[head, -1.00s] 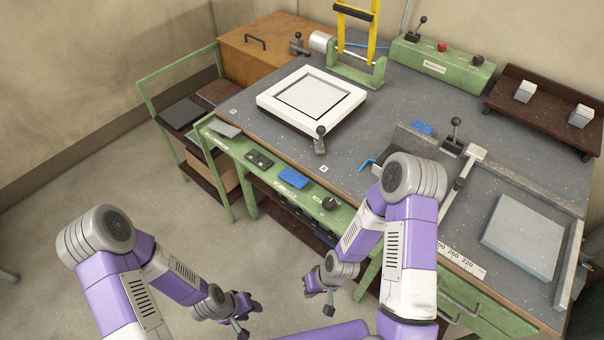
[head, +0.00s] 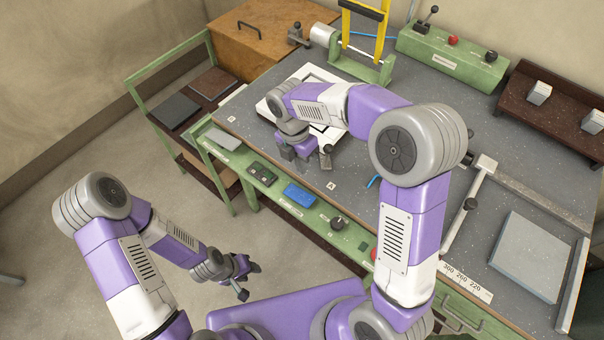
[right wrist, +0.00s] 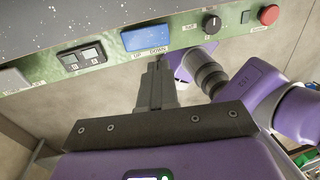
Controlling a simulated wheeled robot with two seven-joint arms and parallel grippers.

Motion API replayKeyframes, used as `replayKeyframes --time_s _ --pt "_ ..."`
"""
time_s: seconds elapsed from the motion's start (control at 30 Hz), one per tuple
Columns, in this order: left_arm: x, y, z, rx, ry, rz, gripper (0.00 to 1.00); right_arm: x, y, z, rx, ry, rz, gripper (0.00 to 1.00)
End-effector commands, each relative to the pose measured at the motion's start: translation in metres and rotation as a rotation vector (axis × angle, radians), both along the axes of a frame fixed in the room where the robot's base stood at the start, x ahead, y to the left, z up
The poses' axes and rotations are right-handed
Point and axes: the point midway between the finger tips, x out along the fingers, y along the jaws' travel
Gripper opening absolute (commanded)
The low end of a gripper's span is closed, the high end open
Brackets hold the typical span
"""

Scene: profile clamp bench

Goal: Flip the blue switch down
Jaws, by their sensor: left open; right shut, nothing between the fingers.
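The blue switch (head: 298,194) is a wide blue rocker on the green front panel below the bench edge. In the right wrist view the blue switch (right wrist: 145,37) has "UP" and "DOWN" printed under it; I cannot tell which side is pressed. My right gripper (head: 292,158) is shut and empty. In the right wrist view its fingertips (right wrist: 155,68) point at the panel just below the switch; I cannot tell if they touch. My left gripper (head: 247,267) hangs open and empty in front of the bench, well away from the switch.
A dark double switch (head: 263,173) sits left of the blue switch. A black knob (head: 337,222) and a red button (right wrist: 269,14) sit to the right. My right arm passes over the white frame (head: 262,107) on the bench. The floor in front is clear.

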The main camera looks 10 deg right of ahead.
Motion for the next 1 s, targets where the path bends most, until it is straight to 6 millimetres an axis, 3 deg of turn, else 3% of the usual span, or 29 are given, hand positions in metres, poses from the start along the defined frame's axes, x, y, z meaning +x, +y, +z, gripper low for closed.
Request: replayKeyframes --time_s 0.33,0.47,1.0 --pt "-0.001 0.000 0.000 0.000 0.003 0.000 0.43 -0.001 0.000 -0.001 0.001 0.001 0.001 0.00" --pt "-0.001 0.000 -0.003 0.000 0.002 0.000 0.43 -0.002 -0.001 -0.011 0.000 0.002 0.002 0.00" --pt "-0.001 0.000 -0.028 0.000 0.002 0.000 0.43 -0.016 -0.010 -0.116 0.000 0.003 0.001 0.00"
